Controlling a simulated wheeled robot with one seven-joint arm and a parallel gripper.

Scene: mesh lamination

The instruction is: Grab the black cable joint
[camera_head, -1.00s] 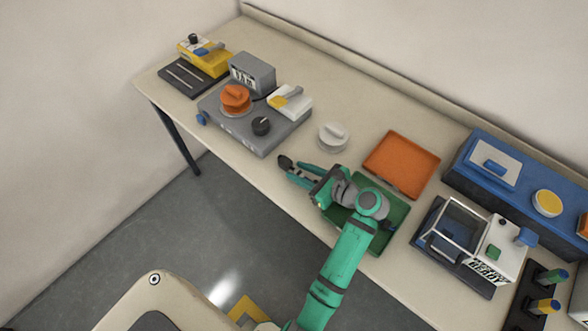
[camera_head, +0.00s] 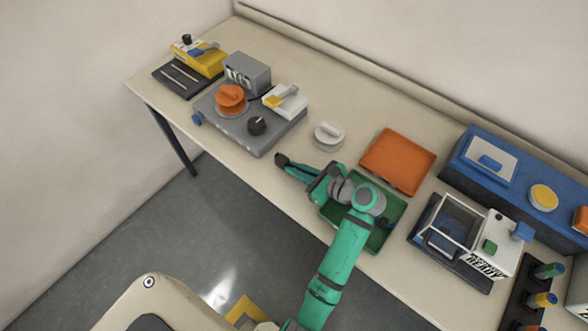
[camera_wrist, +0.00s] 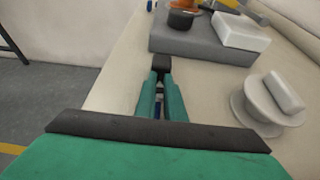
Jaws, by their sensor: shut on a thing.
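My gripper (camera_head: 287,164) reaches over the front part of the table, left of the green tray (camera_head: 392,236). Its teal fingers are closed together on a small black piece, the black cable joint (camera_head: 281,158). In the wrist view the black cable joint (camera_wrist: 161,63) shows as a dark block between the fingertips, in front of the grey device. Its lower part is hidden by my fingers (camera_wrist: 161,76). It appears held above the table, but I cannot tell the exact height.
A grey device (camera_head: 235,134) with an orange knob (camera_head: 230,96) and a black knob (camera_head: 257,125) stands behind left. A white round lidded piece (camera_head: 329,135) is close behind my gripper. An orange tray (camera_head: 398,161) and a clear-lidded machine (camera_head: 453,227) are at right.

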